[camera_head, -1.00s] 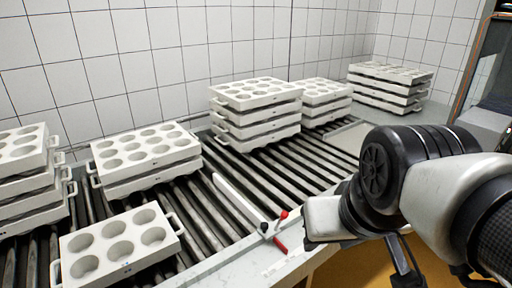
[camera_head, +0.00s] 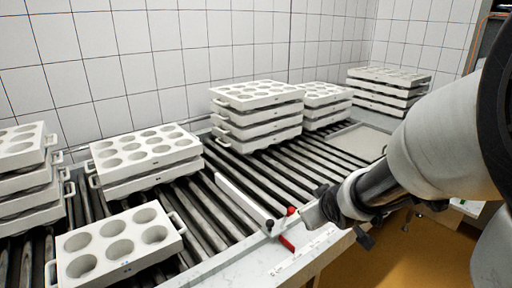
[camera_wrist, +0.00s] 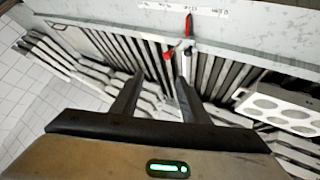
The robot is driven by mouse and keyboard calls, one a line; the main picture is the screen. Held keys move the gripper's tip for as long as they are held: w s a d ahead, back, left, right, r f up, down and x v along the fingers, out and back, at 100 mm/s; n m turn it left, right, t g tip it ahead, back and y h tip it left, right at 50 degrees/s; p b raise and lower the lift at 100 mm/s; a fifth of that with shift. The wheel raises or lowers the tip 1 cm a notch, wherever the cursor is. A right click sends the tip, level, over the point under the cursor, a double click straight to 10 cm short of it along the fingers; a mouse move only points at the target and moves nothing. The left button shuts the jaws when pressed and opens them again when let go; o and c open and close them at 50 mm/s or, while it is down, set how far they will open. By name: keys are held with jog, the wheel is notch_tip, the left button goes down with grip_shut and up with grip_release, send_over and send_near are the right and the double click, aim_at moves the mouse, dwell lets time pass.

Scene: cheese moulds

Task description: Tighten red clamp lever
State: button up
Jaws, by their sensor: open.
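The red clamp lever (camera_head: 287,243) sits on the conveyor's front rail, at the near end of a white guide bar (camera_head: 243,200). A red knob (camera_head: 291,211) stands beside it. In the wrist view the red lever (camera_wrist: 188,25) is at the top centre, beyond my fingertips, and the red knob (camera_wrist: 168,56) is below it. My gripper (camera_wrist: 158,78) is open and empty, with its two dark fingers apart. No contact with the lever shows. In the head view my wrist is just right of the clamp, and the fingers are hard to make out.
A six-hole mould (camera_head: 118,245) lies on the rollers at the near left. Stacks of white moulds stand at the left, middle (camera_head: 257,110) and back right (camera_head: 388,88). Bare rollers (camera_head: 290,165) lie behind the clamp. A tiled wall bounds the back.

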jog(key=w+a+f+t+y+b, duration=0.1)
jog(key=w+f+t+y+b, duration=0.2)
jog(key=f, duration=1.1)
jog(key=m+t+b, duration=0.4)
jog(key=t+b, duration=0.1)
send_near(292, 214)
jog(key=w, duration=0.3)
jog(key=w+a, duration=0.1)
jog(key=w, duration=0.7)
jog(key=shift+a+r, duration=0.2)
jog(key=shift+a, duration=0.1)
jog(key=shift+c, duration=0.2)
jog(key=shift+b, duration=0.3)
grip_shut()
